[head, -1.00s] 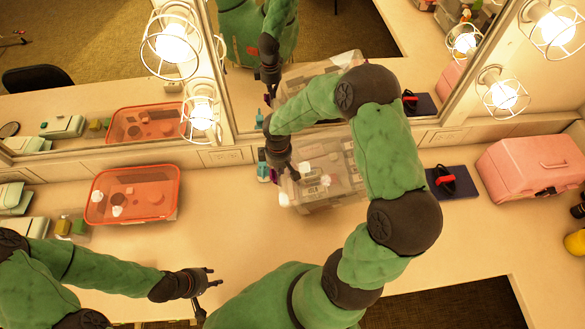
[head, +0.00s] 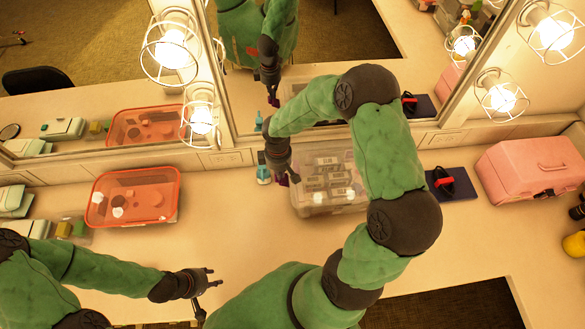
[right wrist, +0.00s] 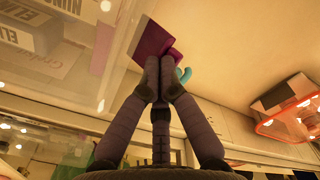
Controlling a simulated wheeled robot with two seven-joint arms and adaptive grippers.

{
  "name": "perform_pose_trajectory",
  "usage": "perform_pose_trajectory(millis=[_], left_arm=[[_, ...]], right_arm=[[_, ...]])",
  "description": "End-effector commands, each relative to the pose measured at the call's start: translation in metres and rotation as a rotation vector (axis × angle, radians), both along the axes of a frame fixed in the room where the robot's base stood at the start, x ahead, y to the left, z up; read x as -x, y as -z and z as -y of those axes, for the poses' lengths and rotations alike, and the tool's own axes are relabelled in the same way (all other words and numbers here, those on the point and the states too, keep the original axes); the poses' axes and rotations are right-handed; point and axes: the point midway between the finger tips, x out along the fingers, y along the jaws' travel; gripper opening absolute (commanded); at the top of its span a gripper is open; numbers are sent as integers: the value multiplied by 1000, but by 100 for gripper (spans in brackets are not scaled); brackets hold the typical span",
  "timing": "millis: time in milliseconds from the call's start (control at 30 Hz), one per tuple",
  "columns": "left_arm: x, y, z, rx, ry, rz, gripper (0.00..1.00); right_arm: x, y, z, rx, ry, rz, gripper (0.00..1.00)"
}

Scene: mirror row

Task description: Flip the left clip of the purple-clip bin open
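The clear purple-clip bin (head: 330,203) stands on the counter by the mirror, with several labelled boxes inside. Its clear wall fills the upper left of the right wrist view (right wrist: 88,75). The left clip (right wrist: 157,38) is a purple flap that sticks out from the bin's side in that view. My right gripper (head: 284,179) is at the bin's left side. Its fingertips (right wrist: 159,62) are together at the flap's edge, with no object visibly pinched; whether they touch it is unclear. My left gripper (head: 214,277) is open and empty above the front of the counter, away from the bin.
A teal bottle (head: 263,169) stands close to the left of my right gripper. An orange-rimmed bin (head: 104,213) is further left. A red-handled item on a dark mat (head: 462,183) and a pink case (head: 530,168) are to the right. The mirror rises behind.

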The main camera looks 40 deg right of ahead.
Motion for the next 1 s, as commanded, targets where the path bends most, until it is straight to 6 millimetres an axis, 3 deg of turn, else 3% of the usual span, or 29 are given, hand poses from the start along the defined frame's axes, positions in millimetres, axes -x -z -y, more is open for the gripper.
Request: perform_pose_trajectory(millis=[533,1000], left_arm=[[0,-29,0,0,0,0,40],[0,-29,0,0,0,0,40]], right_arm=[[-2,-44,6,2,3,13,0],[-3,-46,7,3,3,15,0]])
